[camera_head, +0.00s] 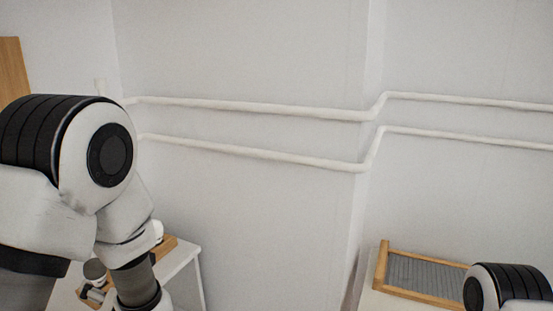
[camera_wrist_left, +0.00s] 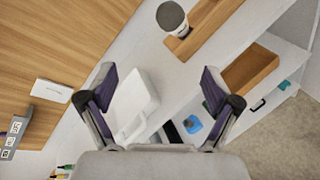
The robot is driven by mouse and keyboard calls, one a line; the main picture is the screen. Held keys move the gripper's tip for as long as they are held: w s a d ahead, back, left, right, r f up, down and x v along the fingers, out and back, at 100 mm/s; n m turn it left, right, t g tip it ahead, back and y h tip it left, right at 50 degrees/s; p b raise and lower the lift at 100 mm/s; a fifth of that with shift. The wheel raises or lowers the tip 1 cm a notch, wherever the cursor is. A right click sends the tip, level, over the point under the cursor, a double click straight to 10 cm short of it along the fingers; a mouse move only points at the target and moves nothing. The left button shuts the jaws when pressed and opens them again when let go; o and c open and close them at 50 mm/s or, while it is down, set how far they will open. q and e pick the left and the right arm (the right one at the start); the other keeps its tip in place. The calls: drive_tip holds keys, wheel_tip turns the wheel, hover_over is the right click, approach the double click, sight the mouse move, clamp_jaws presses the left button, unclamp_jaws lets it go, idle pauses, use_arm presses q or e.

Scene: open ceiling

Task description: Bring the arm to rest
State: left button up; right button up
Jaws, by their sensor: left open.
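My left arm (camera_head: 110,190) comes in from the left in the head view and bends down over a white table at the lower left. In the left wrist view my left gripper (camera_wrist_left: 158,80) is open, with its two purple-padded fingers wide apart. A white box-like thing with a handle (camera_wrist_left: 136,103) shows between the fingers, nearer the left one. I cannot tell how far below the fingers it is, and nothing is clearly gripped. My right arm (camera_head: 505,288) shows only in part at the lower right. Its gripper is out of view.
A white cup with a dark top (camera_wrist_left: 172,17) stands by a wooden holder (camera_wrist_left: 203,28) on the white table (camera_head: 185,258). A shelf unit with a wooden box (camera_wrist_left: 250,68) is to the right. A wood-framed grey tray (camera_head: 420,272) lies at right. Pipes (camera_head: 250,107) cross the wall.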

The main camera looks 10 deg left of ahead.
use_arm(q)
drive_tip(key=s+d+f+m+g+h, duration=0.1)
drive_tip(key=s+f+m+h, duration=0.1)
drive_tip(key=f+m, duration=0.35)
drive_tip(key=s+d+f+m+h, duration=0.1)
drive_tip(key=s+f+m, duration=0.1)
drive_tip(key=f, duration=0.7)
drive_tip(key=s+d+f+m+g+h, duration=0.1)
drive_tip(key=s+d+f+m+h, duration=0.2)
drive_tip(key=f, duration=0.4)
drive_tip(key=s+d+f+m+g+h, duration=0.2)
drive_tip(key=s+d+f+m, duration=0.3)
drive_tip(key=m, duration=0.9)
drive_tip(key=s+d+f+m+g+h, duration=0.3)
drive_tip(key=s+m, duration=0.7)
drive_tip(key=m, duration=0.4)
wheel_tip(320, 180, down, 4)
drive_tip(key=shift+d+r+g+h, duration=0.3)
drive_tip(key=shift+d+h, duration=0.6)
drive_tip(key=shift+d, duration=0.2)
